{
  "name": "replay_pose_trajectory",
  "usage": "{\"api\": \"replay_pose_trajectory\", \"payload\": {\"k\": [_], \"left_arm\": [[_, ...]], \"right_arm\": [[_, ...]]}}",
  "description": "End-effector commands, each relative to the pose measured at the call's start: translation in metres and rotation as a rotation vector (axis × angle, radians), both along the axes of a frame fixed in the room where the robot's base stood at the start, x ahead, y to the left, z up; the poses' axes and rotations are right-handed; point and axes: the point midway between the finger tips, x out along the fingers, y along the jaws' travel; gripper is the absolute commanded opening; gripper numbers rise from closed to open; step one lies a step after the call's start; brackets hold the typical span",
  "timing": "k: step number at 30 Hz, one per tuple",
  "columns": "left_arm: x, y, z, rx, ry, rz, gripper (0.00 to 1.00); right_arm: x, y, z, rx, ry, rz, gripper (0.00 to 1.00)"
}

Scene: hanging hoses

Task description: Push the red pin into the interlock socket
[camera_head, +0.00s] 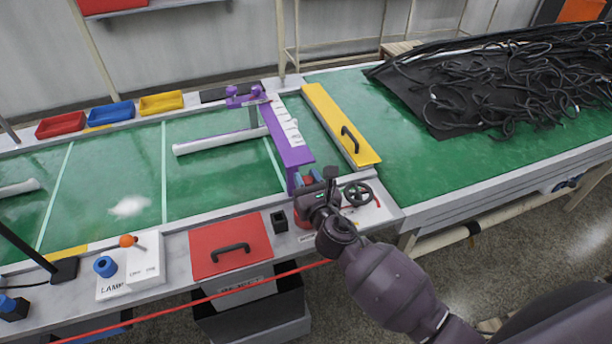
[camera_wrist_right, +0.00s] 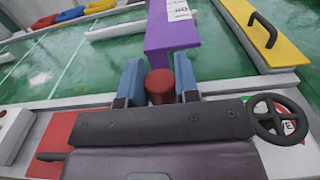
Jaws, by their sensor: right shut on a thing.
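The red pin (camera_wrist_right: 159,86) is a short, dark red round piece, seen in the right wrist view between the two blue-grey fingers of my right gripper (camera_wrist_right: 159,80). The fingers are shut on it from both sides. In the head view my right gripper (camera_head: 310,184) is at the front edge of the line, just by the near end of the purple gantry arm. The pin's lower end and whatever lies beneath it are hidden. I cannot make out the interlock socket for certain. My left gripper is not in view.
The purple gantry (camera_head: 290,148) stands right beyond the gripper. A black handwheel (camera_head: 358,194) is close on its right, and a yellow cover (camera_head: 335,118) lies behind. A small black box (camera_head: 279,222) and red lid (camera_head: 230,243) are to the left. Black hoses (camera_head: 510,80) lie at far right.

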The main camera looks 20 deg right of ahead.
Motion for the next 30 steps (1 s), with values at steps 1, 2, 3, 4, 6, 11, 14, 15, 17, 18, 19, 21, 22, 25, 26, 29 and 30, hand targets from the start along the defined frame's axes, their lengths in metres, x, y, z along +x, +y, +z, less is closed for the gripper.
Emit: {"api": "replay_pose_trajectory", "payload": {"k": [1,2,3,4,6,11,14,15,17,18,19,21,22,25,26,29,30], "left_arm": [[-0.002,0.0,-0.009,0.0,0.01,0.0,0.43],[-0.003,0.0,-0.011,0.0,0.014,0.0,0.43],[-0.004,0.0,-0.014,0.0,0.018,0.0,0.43],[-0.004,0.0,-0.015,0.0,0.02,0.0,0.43],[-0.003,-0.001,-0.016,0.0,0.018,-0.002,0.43],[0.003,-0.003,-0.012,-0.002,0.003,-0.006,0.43],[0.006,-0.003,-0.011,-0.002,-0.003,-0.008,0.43],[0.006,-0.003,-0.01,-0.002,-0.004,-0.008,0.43],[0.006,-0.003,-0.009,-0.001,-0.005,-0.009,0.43],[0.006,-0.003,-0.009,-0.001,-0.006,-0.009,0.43],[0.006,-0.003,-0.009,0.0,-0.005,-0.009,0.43],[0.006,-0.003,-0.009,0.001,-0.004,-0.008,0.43],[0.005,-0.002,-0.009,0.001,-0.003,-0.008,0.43],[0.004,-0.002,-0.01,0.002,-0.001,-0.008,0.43],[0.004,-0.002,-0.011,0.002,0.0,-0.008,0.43],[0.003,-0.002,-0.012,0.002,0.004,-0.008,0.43],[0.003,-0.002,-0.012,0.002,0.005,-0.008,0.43]], "right_arm": [[0.0,0.0,-0.008,0.001,0.003,0.0,0.06],[0.0,0.0,-0.011,0.001,0.003,0.0,0.06],[0.0,0.0,-0.014,0.0,0.003,0.0,0.06],[0.0,0.0,-0.016,0.0,0.002,0.0,0.06],[0.0,0.0,-0.021,-0.001,0.002,0.0,0.06],[0.0,0.0,-0.027,0.0,0.001,0.0,0.06],[0.0,0.0,-0.027,0.0,0.0,0.0,0.06],[0.0,0.0,-0.027,0.0,-0.001,0.0,0.06],[0.0,0.0,-0.026,0.0,-0.001,0.0,0.06],[0.0,0.0,-0.026,0.0,-0.001,0.0,0.06],[0.0,0.0,-0.026,0.0,-0.002,0.0,0.06],[0.0,0.0,-0.026,0.0,-0.002,0.0,0.06],[0.0,0.0,-0.026,0.0,-0.001,0.0,0.06],[0.0,0.0,-0.026,0.0,-0.001,0.0,0.06],[0.0,0.0,-0.026,0.0,-0.001,0.0,0.06],[0.0,0.0,-0.026,0.0,-0.001,0.0,0.06],[0.0,0.0,-0.026,0.0,-0.001,0.0,0.06]]}}
